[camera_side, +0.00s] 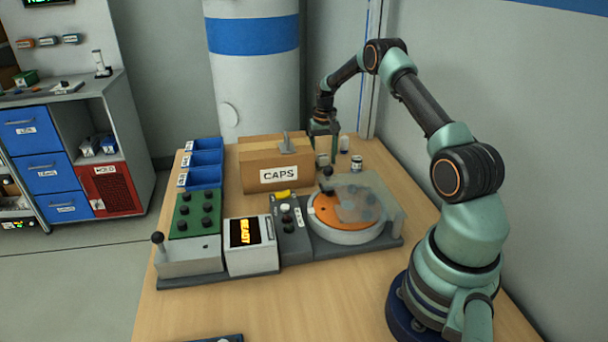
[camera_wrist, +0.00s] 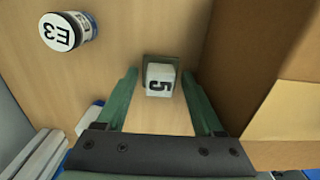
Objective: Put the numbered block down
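The numbered block (camera_wrist: 160,80), white with a black 5 on its face, shows between the fingers of my gripper (camera_wrist: 160,76) in the wrist view. Bare wood shows between each green finger and the block, so the gripper is open around it and not touching its sides. A small grey-green square piece shows just behind the block; I cannot tell whether it is a base under it. In the side view my gripper (camera_side: 322,138) points down behind the table's middle, and the pale block (camera_side: 323,158) shows below it, beside the carton.
A jar marked E3 (camera_wrist: 80,28) is at upper left there. A turntable (camera_side: 345,225) under a clear cover stands in front. Wood between jar and block is clear.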

